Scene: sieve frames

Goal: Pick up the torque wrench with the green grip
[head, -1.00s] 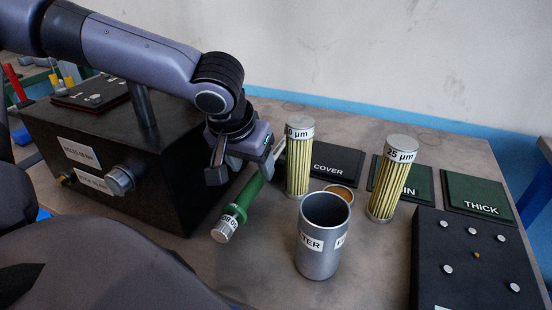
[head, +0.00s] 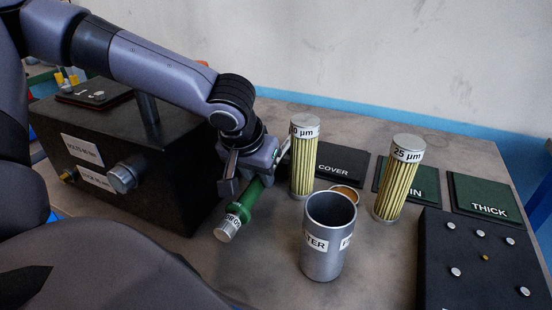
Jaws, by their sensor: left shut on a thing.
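The torque wrench with the green grip (head: 242,205) lies on the table to the right of the black box, with its silver labelled end (head: 228,229) towards me. Its far part is mostly hidden by my left gripper. My left gripper (head: 252,184) reaches down from above and is shut around the green grip. The wrench still appears to be at table level. I cannot tell whether it has any clearance. My right gripper is not in view.
A grey metal cup (head: 328,240) stands right of the wrench. Two yellow pleated filters (head: 304,160) (head: 398,180) stand behind it. The black box (head: 130,165) with a knob is close on the left. A black panel with bolts (head: 470,265) is at the right.

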